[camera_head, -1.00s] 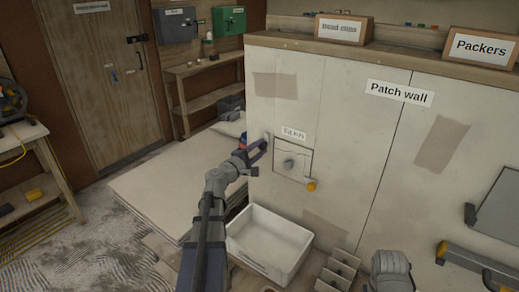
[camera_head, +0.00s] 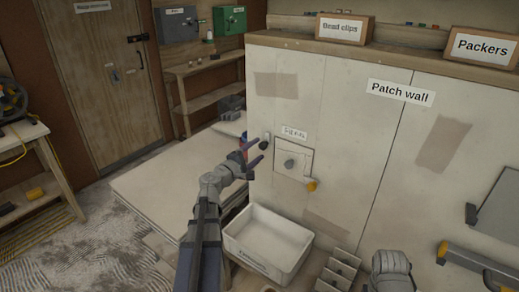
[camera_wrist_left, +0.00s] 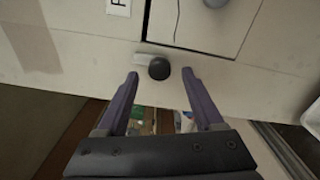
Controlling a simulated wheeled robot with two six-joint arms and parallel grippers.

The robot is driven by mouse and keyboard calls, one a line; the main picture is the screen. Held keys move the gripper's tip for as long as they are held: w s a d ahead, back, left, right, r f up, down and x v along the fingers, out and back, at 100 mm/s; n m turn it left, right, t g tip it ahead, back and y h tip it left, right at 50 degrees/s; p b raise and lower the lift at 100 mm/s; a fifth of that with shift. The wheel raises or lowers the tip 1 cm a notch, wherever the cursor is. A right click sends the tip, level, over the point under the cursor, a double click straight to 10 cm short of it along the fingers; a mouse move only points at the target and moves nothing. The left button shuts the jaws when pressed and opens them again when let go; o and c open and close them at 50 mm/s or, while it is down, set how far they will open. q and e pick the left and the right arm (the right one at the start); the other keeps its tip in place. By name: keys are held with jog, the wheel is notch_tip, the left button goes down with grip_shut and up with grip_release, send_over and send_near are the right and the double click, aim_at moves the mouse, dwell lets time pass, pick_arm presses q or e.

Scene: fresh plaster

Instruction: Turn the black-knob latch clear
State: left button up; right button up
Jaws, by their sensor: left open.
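The black knob (camera_head: 264,144) sits on a small pale latch at the left edge of a square hatch panel (camera_head: 293,155) on the patch wall. My left gripper (camera_head: 254,149) is open in front of the knob. In the left wrist view, the black knob (camera_wrist_left: 159,68) appears between and slightly beyond the two purple fingertips (camera_wrist_left: 160,73), with a visible gap on each side. The pale latch arm runs left behind it there. The hatch has a grey knob (camera_head: 289,163) in its middle and a yellow knob (camera_head: 312,185) at its lower right corner. My right gripper's jaws are not visible.
A white bin (camera_head: 268,241) stands below the hatch, with a small compartment rack (camera_head: 340,268) to its right. Pale boards (camera_head: 150,200) lie to the left. A yellow-marked wall fixture (camera_head: 475,262) is at right.

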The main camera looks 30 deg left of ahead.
pick_arm(q)
jog(key=s, duration=0.5)
jog(key=shift+s+a, duration=0.2)
jog(key=shift+d, duration=0.1)
jog(key=d+f+m+g+h, duration=0.2)
jog(key=d+f+m+g, duration=0.15)
jog(key=d, duration=0.55)
jog(key=d+f+m+g+h, duration=0.25)
jog(key=d+f+m, duration=0.2)
jog(key=d, duration=0.45)
jog(key=d+f+m+g+h, duration=0.2)
jog(key=d+f+m+g, duration=0.15)
jog(key=d, duration=0.55)
jog(key=s+d+f+m+g+y+p, duration=0.1)
jog(key=s+d+f+m+g+y, duration=0.1)
jog(key=s+d+f+m+g, duration=0.6)
jog(key=s+d+m+y, duration=0.3)
jog(key=s+y, duration=0.4)
jog(key=s, duration=0.3)
jog(key=shift+f+m+g+p, duration=0.35)
jog(key=shift+m+g, duration=0.1)
jog(key=shift+m, duration=0.3)
jog(key=shift+s+d, duration=0.1)
